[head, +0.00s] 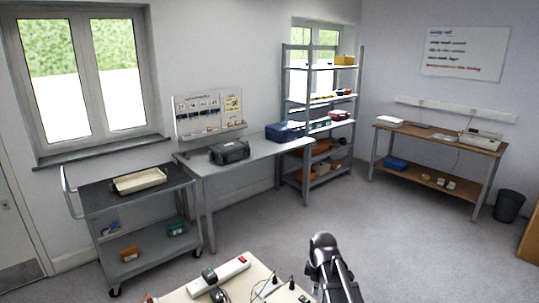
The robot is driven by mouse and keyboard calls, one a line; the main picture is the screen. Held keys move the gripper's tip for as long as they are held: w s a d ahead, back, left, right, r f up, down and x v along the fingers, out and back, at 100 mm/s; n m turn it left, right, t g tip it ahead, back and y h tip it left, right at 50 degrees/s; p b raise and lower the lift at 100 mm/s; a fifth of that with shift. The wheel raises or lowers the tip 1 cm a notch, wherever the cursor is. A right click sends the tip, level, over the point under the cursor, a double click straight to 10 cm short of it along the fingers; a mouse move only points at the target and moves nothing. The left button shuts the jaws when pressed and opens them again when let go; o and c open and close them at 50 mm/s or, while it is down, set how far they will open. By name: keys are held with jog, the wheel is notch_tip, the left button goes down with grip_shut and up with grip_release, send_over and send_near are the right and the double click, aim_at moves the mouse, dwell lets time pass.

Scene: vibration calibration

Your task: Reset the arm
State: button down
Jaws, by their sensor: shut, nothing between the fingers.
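Part of my own dark arm (330,262) rises from the bottom edge of the head view, right of centre. It ends in a rounded dark joint. I see no gripper fingers, so my gripper is out of view or hidden. The visible part of the arm stands just right of a pale tabletop (178,296) at the bottom edge, with open floor beyond it.
The pale top carries a white power strip (219,277) and cables. A grey cart (92,195) with a cream tray (139,180), a grey workbench (208,169) with a black case (229,152), a metal shelf rack (284,100) and a wooden bench (445,140) line the walls. The middle floor (400,230) is clear.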

jog(key=s+d+m, duration=0.2)
jog(key=s+m, duration=0.9)
jog(key=m, duration=0.3)
jog(key=shift+s+d, duration=0.1)
dwell(0.9)
